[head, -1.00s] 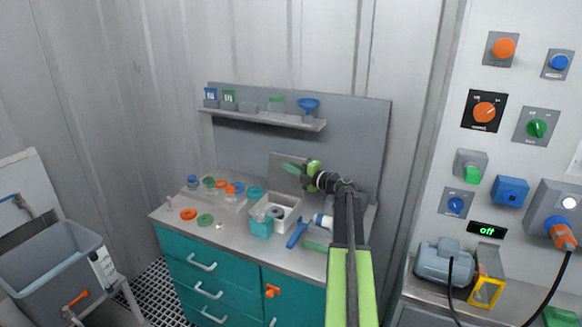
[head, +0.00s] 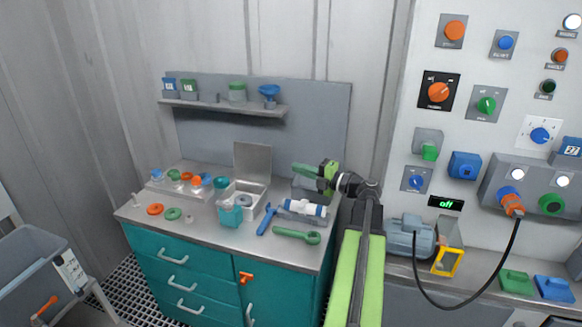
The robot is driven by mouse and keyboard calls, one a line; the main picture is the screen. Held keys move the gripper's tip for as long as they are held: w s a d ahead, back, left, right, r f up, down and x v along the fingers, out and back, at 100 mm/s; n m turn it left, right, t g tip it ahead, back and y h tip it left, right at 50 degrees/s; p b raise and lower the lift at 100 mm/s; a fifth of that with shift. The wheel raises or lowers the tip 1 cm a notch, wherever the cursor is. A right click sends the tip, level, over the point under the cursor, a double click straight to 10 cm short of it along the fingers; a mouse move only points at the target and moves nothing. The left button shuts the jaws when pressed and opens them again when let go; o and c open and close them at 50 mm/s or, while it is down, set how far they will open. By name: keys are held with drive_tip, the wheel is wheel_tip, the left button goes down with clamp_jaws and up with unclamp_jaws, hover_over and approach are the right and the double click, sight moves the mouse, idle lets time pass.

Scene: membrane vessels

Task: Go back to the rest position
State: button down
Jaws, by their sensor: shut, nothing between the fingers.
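My gripper (head: 306,171) is at the end of my black and green arm, in the middle of the head view. It points left, in front of the grey back panel and above the right part of the workbench (head: 198,231). Its green fingers are shut with nothing between them. A white and blue cylinder (head: 304,207) lies on the bench below it. My arm hides part of the bench's right end.
A blue tool (head: 267,219) and a green wrench-like tool (head: 297,235) lie on the bench. An open metal box (head: 247,191) stands behind a teal container (head: 230,214). A control panel (head: 480,107) is at the right, with a motor (head: 410,238) below it. A grey bin (head: 33,267) is at the left.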

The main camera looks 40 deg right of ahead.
drive_tip(key=w+a+r+m+t+h+p, duration=0.1)
drive_tip(key=w+a+r+m, duration=0.2)
drive_tip(key=w+a, duration=0.8)
drive_tip(key=w+a+r+m+t+p, duration=0.15)
drive_tip(key=w+a, duration=0.45)
drive_tip(key=a, duration=0.9)
drive_tip(key=w+a+r+m+t+h, duration=0.1)
drive_tip(key=w+a+r+m, duration=0.3)
drive_tip(key=w+a, duration=0.75)
drive_tip(key=s+a+f+m+g+h, duration=0.3)
drive_tip(key=s+f+m+g, duration=0.15)
drive_tip(key=f, duration=0.55)
drive_tip(key=s+a+f+m+g+h, duration=0.2)
drive_tip(key=s+a+f+m+g, duration=0.15)
drive_tip(key=f+m+g, duration=0.45)
drive_tip(key=s+a+f+g+y, duration=0.1)
drive_tip(key=s+f+g, duration=0.3)
drive_tip(key=s, duration=0.6)
drive_tip(key=s+a+f+g+y, duration=0.1)
drive_tip(key=s+a+f+g, duration=0.2)
drive_tip(key=s+f, duration=0.4)
drive_tip(key=s+g, duration=0.1)
drive_tip(key=s, duration=0.2)
drive_tip(key=shift+f+g+y, duration=0.3)
